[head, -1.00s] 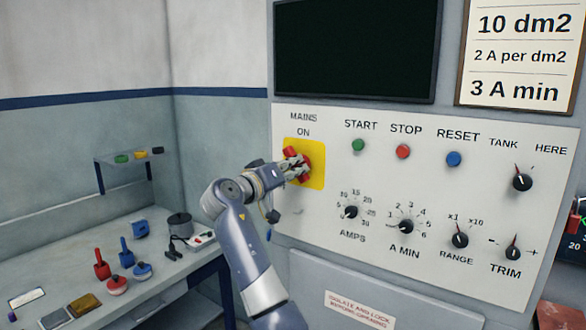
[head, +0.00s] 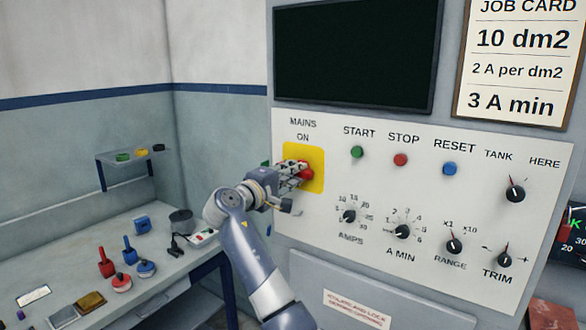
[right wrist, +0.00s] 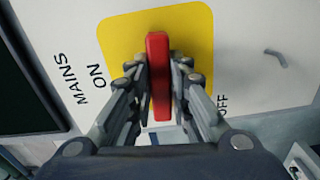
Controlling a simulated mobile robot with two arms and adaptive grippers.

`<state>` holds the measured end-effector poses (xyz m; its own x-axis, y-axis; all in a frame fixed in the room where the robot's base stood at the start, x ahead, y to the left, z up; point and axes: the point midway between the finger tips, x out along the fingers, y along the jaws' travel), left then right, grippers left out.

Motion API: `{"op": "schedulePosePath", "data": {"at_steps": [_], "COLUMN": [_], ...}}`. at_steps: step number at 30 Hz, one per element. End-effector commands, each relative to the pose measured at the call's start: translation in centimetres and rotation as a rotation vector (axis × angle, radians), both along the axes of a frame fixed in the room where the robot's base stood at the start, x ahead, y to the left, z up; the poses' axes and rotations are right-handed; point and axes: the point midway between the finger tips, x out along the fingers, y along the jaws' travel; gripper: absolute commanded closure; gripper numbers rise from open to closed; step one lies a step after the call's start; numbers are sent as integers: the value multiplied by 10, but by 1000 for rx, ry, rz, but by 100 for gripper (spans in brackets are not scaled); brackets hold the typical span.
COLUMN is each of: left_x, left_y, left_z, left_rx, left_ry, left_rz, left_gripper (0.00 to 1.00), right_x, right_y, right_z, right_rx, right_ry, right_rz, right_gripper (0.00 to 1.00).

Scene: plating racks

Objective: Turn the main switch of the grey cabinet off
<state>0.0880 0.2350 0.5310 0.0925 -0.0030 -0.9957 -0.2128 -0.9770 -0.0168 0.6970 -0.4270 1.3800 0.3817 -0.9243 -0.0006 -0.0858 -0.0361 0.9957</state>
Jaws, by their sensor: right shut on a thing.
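The main switch is a red handle (head: 306,174) on a yellow plate (head: 317,158) at the left of the grey cabinet's white panel (head: 420,195). MAINS and ON are printed above the plate. My right gripper (head: 298,172) is shut on the handle and hides part of it in the head view. In the right wrist view the red handle (right wrist: 158,75) stands between both fingers, over the yellow plate (right wrist: 195,35). ON is at the left there and OFF is partly hidden at the lower right. The handle lies about sideways across the panel. My left gripper is not in view.
Green, red and blue buttons (head: 400,160) and several black knobs (head: 403,231) sit right of the switch. A dark screen (head: 355,55) is above. A bench (head: 75,270) with small tools stands at the left.

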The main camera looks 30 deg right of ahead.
Motion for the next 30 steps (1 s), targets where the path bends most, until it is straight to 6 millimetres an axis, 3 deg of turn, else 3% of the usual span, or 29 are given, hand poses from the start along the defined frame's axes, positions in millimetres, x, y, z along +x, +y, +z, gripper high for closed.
{"op": "schedulePosePath", "data": {"at_steps": [23, 24, 26, 27, 30], "left_x": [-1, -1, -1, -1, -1], "left_y": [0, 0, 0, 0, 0], "left_z": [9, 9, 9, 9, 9], "left_rx": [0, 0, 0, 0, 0], "left_ry": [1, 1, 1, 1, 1], "left_rz": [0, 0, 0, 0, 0], "left_gripper": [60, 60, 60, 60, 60], "right_x": [1, 1, 1, 1, 1], "right_y": [1, 1, 1, 1, 0], "right_z": [2, 2, 2, 2, 1], "right_rx": [-47, -47, -46, -46, -45], "right_ry": [100, 100, 100, 100, 99], "right_rz": [5, 5, 4, 4, 3], "right_gripper": [100, 80, 66, 62, 62]}}
